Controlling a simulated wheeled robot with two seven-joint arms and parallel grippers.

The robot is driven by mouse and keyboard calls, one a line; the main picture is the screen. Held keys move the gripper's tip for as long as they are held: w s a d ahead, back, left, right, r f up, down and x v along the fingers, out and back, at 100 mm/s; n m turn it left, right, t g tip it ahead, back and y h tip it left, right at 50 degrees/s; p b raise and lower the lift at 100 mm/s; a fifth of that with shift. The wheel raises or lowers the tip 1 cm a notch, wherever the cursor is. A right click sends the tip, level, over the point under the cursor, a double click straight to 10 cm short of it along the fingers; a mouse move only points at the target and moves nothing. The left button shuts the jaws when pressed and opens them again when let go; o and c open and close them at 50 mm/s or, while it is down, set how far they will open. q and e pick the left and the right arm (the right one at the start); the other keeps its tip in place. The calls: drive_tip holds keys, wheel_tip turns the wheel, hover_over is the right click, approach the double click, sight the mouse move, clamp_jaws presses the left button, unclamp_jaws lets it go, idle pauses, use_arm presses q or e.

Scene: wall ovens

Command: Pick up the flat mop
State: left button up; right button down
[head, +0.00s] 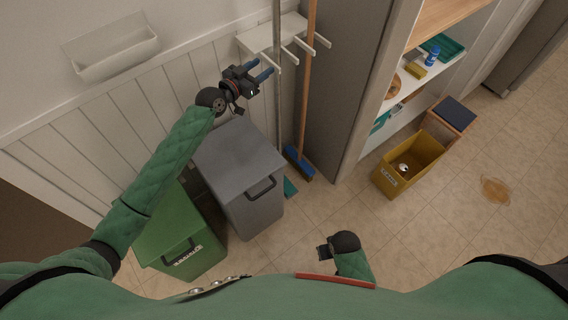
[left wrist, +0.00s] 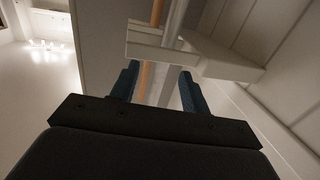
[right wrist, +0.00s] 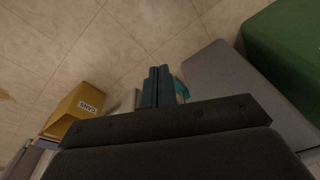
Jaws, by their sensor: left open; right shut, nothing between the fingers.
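The flat mop has a grey pole (head: 277,110) hanging upright at the wall rack and a teal head (head: 290,187) near the floor, partly hidden by the grey bin. My left gripper (head: 262,70) is open, its blue fingers pointing at the pole from the left, just below the rack. In the left wrist view the grey pole (left wrist: 176,25) shows ahead, in line with the gap between the fingers (left wrist: 159,88). My right gripper (head: 322,252) is shut and empty, low over the floor. The right wrist view shows its fingers together (right wrist: 158,85), with the teal head (right wrist: 181,90) beyond.
A broom (head: 306,80) with a wooden pole and blue head hangs right of the mop. The white rack (head: 262,38) has several pegs. A grey bin (head: 238,165) and green bin (head: 175,235) stand below my left arm. A yellow box (head: 425,150) stands right; floor between is clear.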

sight(274, 49)
use_arm(q)
drive_tip(key=shift+w+d+r, duration=0.35)
drive_tip(key=shift+w+r, duration=0.15)
drive_tip(key=shift+w, duration=0.1)
drive_tip(key=shift+w+d+r, duration=0.3)
drive_tip(key=shift+w+r, duration=0.15)
drive_tip(key=shift+w, duration=0.1)
drive_tip(key=shift+p+x, duration=0.5)
drive_tip(key=shift+x, duration=0.35)
drive_tip(key=p+x, duration=0.1)
drive_tip(key=x, duration=0.1)
drive_tip(key=p+x, duration=0.1)
drive_tip(key=x, duration=0.1)
drive_tip(key=shift+w+a+r, duration=0.1)
drive_tip(key=shift+a+r, duration=0.05)
drive_tip(key=shift+r, duration=0.05)
drive_tip(key=shift+w+d+f, duration=0.2)
drive_tip(key=shift+w+d, duration=0.15)
use_arm(e)
drive_tip(key=s+d+f, duration=0.2)
drive_tip(key=s+f, duration=0.1)
drive_tip(key=f, duration=0.8)
drive_tip(key=shift+f, duration=0.35)
use_arm(q)
drive_tip(key=shift+c, duration=0.3)
use_arm(e)
drive_tip(key=shift+d, duration=0.1)
use_arm(q)
drive_tip(key=shift+r, duration=0.1)
clamp_jaws()
